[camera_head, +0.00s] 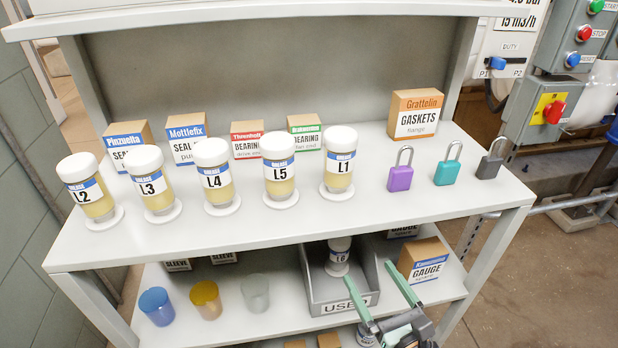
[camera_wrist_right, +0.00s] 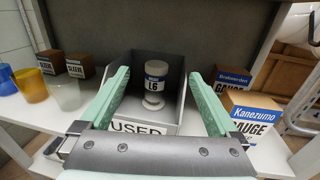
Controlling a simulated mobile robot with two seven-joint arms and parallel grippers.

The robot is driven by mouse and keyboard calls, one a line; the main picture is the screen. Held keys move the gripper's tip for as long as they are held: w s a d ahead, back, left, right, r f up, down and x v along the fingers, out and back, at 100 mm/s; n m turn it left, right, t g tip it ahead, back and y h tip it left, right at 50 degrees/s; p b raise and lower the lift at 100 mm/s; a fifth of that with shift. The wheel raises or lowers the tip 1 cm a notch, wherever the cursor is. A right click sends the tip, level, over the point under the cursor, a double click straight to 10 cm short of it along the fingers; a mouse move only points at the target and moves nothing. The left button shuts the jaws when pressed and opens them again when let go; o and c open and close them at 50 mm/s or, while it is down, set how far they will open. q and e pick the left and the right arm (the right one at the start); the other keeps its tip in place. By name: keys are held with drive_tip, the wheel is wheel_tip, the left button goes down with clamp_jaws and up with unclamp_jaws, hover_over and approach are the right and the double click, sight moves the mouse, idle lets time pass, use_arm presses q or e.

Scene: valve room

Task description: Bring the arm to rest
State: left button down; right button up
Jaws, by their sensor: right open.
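My right gripper (camera_head: 383,284) is open and empty in front of the grey bin marked USED (camera_head: 338,308) on the lower shelf. In the right wrist view its two green fingers (camera_wrist_right: 168,92) stand wide apart, with the bin between and beyond them. A white-capped jar labelled L6 (camera_wrist_right: 155,84) stands upright inside the bin, apart from the fingers; it also shows in the head view (camera_head: 338,258). My left gripper is in neither view.
Jars L2 (camera_head: 90,192), L3, L4, L5 and L1 (camera_head: 339,165) stand on the upper shelf (camera_head: 330,222) with three padlocks (camera_head: 447,166) to their right. A Gauge box (camera_head: 424,264) stands right of the bin. Blue, orange and clear cups (camera_head: 256,294) stand left of it.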

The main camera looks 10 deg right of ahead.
drive_tip(key=s+a+f+m+g, duration=0.2)
drive_tip(key=s+f+m+g, duration=0.35)
drive_tip(key=m, duration=1.15)
drive_tip(key=s+a+f+m+g, duration=0.1)
drive_tip(key=s+f+m+g, duration=0.2)
drive_tip(key=s+f+m, duration=1.05)
use_arm(q)
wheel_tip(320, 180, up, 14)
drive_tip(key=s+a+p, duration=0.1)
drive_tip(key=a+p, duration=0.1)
drive_tip(key=p, duration=1.6)
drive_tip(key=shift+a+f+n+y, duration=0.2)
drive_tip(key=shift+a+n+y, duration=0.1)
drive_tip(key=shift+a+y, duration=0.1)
use_arm(e)
drive_tip(key=w+d+r+m, duration=0.1)
drive_tip(key=w+r+m, duration=0.1)
drive_tip(key=r, duration=0.6)
drive_tip(key=w+r+m+h, duration=0.1)
drive_tip(key=w+r+m, duration=0.2)
drive_tip(key=r, duration=0.4)
drive_tip(key=shift+w+d+r+m, duration=0.2)
drive_tip(key=shift+d+r+m, duration=0.15)
drive_tip(key=shift+d+r, duration=0.05)
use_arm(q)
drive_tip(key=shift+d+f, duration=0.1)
